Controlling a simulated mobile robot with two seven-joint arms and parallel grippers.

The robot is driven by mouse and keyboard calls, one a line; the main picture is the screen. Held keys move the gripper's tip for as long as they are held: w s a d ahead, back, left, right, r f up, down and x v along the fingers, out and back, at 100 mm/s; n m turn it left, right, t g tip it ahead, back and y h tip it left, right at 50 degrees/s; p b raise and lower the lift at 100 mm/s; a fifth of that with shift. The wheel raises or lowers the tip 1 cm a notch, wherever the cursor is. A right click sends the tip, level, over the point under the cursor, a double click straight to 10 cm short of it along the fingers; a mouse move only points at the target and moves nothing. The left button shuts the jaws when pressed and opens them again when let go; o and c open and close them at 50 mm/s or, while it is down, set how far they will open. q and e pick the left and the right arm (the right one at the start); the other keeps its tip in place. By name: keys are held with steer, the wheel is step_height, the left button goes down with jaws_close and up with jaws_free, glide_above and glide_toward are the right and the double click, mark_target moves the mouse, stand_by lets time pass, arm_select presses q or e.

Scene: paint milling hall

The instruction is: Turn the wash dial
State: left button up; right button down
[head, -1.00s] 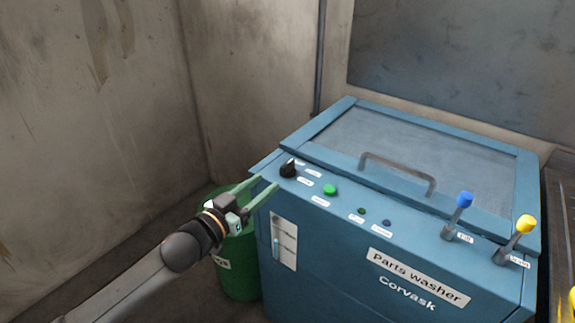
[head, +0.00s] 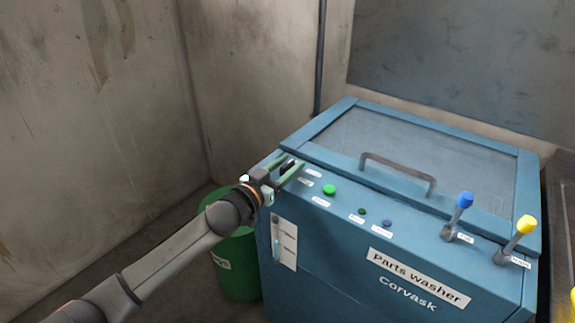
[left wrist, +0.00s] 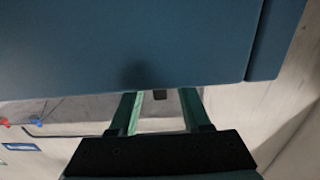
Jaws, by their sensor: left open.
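The wash dial is a small black knob (head: 287,166) at the left end of the control strip on the blue parts washer (head: 340,240). My left gripper (head: 286,163) is at this knob in the head view, its green fingers open on either side of it. The fingers partly cover the knob, and I cannot tell whether they touch it. In the left wrist view the left gripper (left wrist: 160,105) shows two spread fingers, with a small dark piece between them. My right gripper is not in view.
A green button (head: 329,189), a blue-topped lever (head: 464,201) and a yellow-topped lever (head: 525,225) stand farther right on the washer. Its lid has a bar handle (head: 398,167). A green drum (head: 238,265) stands close by on the left, below my arm.

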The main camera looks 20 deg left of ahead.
arm_select(q)
steer(key=shift+c, duration=0.4)
jaws_close()
